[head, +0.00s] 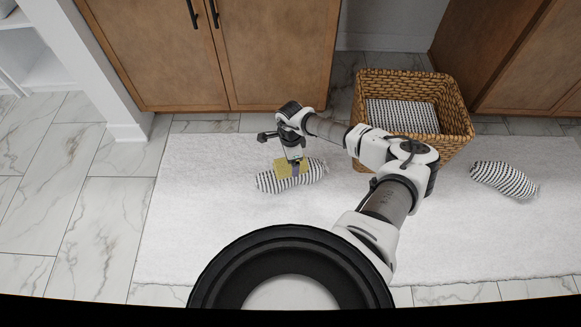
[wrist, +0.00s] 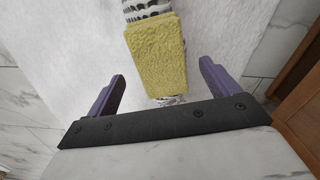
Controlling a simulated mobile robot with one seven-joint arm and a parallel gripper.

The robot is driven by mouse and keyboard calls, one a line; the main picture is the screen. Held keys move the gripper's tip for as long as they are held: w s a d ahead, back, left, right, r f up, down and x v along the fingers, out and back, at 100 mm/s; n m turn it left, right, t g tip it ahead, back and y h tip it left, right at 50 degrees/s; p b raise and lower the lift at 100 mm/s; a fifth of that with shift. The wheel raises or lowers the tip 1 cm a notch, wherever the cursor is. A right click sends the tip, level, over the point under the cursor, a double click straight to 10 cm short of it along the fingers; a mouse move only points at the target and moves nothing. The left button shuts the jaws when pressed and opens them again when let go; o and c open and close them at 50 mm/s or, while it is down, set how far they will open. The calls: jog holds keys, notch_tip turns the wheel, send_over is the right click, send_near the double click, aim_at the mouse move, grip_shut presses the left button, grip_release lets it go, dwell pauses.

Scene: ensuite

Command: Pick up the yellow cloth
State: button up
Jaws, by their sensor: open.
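The yellow cloth (head: 281,168) lies against a black-and-white striped rolled towel (head: 308,175) on the white rug in the head view. In the wrist view the yellow cloth (wrist: 157,55) is a fuzzy block over the striped towel (wrist: 146,9), which shows beyond its far end. My gripper (head: 293,168) is above the cloth, and its lower part hides some of it. In the wrist view my gripper (wrist: 162,79) is open, with one purple finger on each side of the cloth. The fingers appear apart from the cloth. The height gap is hard to tell.
A wicker basket (head: 463,124) with a striped cloth (head: 402,115) inside stands behind my arm. Another striped roll (head: 503,180) lies at the right on the white rug (head: 200,225). Wooden cabinets (head: 205,55) close off the back. The rug's left part is clear.

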notch_tip(320, 180, down, 4)
jog(key=shift+b, duration=0.7)
jog(key=shift+r, duration=0.1)
jog(key=c, duration=1.1)
jog(key=shift+o, duration=0.2)
